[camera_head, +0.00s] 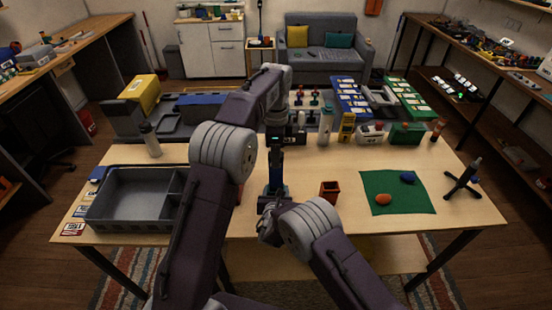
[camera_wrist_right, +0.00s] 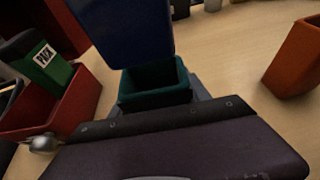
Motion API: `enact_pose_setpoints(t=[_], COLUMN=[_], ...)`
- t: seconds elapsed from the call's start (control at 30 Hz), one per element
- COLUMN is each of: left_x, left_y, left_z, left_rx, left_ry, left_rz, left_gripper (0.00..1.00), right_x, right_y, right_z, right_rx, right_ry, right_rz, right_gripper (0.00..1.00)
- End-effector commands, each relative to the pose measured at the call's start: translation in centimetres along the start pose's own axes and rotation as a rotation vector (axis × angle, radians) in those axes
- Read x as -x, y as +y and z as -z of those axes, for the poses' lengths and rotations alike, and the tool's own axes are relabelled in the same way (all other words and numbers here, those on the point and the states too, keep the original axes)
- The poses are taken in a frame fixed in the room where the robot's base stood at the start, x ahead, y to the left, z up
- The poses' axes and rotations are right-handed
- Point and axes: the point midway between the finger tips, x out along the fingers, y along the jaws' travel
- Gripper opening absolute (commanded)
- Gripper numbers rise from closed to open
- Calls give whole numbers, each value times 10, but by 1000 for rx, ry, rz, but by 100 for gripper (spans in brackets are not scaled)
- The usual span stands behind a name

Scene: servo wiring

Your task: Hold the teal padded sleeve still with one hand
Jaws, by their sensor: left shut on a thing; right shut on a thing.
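The teal padded sleeve (camera_wrist_right: 155,88) stands open end up in the right wrist view, between my right gripper's jaws (camera_wrist_right: 158,103). In the head view my right gripper (camera_head: 270,203) is low over the table's front middle, and the sleeve is hard to make out there. My left gripper (camera_head: 275,143) points down above it and is shut on a dark blue block (camera_head: 275,172). In the right wrist view the blue block (camera_wrist_right: 125,30) is over the sleeve's far side. I cannot tell whether it touches the sleeve.
An orange-red cup (camera_head: 329,190) stands just right of the grippers. A grey divided tray (camera_head: 130,197) is at the left. A green mat (camera_head: 397,193) and a dark stand (camera_head: 463,180) are at the right. In the right wrist view a red bin (camera_wrist_right: 60,107) is at the left.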

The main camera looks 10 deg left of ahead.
Motion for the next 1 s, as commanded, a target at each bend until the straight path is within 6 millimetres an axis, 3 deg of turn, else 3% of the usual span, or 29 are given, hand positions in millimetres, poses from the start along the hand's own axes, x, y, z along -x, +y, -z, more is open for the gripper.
enact_pose_setpoints(t=[0.2,0.23,0.3,0.67,0.77,1.0], left_x=[1,1,1,1,1,0], left_y=[0,0,0,0,0,0], left_z=[0,0,0,0,0,0], left_rx=[0,0,0,0,0,0], left_ry=[0,0,0,0,0,0], left_rz=[0,0,0,0,0,-1], left_gripper=[0,0,0,0,0,0], right_x=[0,0,0,4,18,80], right_y=[0,0,0,0,1,2], right_z=[0,0,0,0,0,0], right_rx=[0,0,0,1,2,2], right_ry=[1,1,1,0,1,1], right_rz=[0,0,0,-1,-1,-3], right_gripper=[12,60,79,80,80,80])
